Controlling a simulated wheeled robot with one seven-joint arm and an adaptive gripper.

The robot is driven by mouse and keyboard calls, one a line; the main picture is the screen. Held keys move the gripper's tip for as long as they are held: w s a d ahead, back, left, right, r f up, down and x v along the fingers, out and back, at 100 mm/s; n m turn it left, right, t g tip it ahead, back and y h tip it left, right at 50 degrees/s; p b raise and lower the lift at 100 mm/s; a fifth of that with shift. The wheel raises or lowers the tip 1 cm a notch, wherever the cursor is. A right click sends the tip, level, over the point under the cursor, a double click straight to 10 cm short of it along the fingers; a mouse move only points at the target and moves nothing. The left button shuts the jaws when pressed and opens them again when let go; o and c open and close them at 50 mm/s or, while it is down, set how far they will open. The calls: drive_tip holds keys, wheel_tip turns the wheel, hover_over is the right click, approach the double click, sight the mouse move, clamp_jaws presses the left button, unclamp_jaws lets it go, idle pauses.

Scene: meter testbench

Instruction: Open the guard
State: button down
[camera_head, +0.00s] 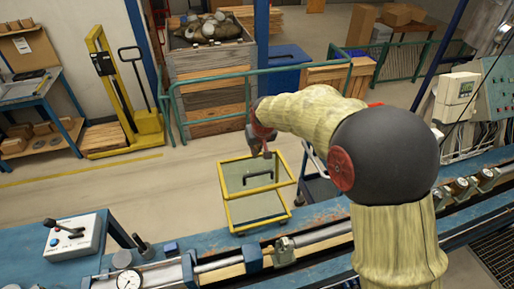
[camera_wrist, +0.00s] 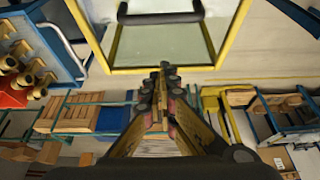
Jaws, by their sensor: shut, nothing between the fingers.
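The guard (camera_head: 237,195) is a yellow-framed clear panel with a black handle (camera_head: 258,178), standing behind the blue bench in the head view. In the wrist view the guard's yellow frame (camera_wrist: 165,70) fills the top, with the black handle (camera_wrist: 160,16) across it. My gripper (camera_head: 264,153) is near the guard's upper edge in the head view. In the wrist view my gripper (camera_wrist: 164,70) is shut and empty, its fingertips overlapping the frame bar in the picture, below the handle. I cannot tell whether they touch the frame.
The blue bench (camera_head: 210,243) with a rail and clamps runs along the front. A control box with a lever (camera_head: 75,237) sits at its left. A green railing (camera_head: 205,80) and a yellow pallet truck (camera_head: 147,125) stand behind. Open floor lies left of the guard.

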sight(262, 187)
drive_tip(key=x, duration=0.5)
drive_tip(key=shift+w+f+p, duration=0.1)
drive_tip(key=shift+f+p, duration=0.15)
drive_tip(key=shift+p, duration=0.15)
drive_tip(key=s, duration=0.1)
drive_tip(key=s+d, duration=0.1)
drive_tip(key=s, duration=0.1)
drive_tip(key=shift+s+r+p, duration=0.1)
drive_tip(key=shift+r+p, duration=0.05)
drive_tip(key=shift+p, duration=0.25)
drive_tip(key=shift+s+f, duration=0.2)
drive_tip(key=shift+s, duration=0.05)
drive_tip(key=shift+s, duration=0.1)
drive_tip(key=shift+s+d+b, duration=0.25)
drive_tip(key=shift+s+b, duration=0.3)
drive_tip(key=shift+b, duration=0.15)
drive_tip(key=shift+t, duration=0.5)
drive_tip(key=shift+s+d+r+b, duration=0.25)
drive_tip(key=shift+s+b, duration=0.2)
drive_tip(key=shift+s, duration=0.45)
drive_tip(key=shift+s+d+r+b, duration=0.1)
drive_tip(key=shift+s+d+b, duration=0.25)
drive_tip(key=shift+s, duration=0.55)
drive_tip(key=shift+s+d+r+b, duration=0.2)
drive_tip(key=shift+s+b, duration=0.3)
drive_tip(key=shift+s, duration=0.4)
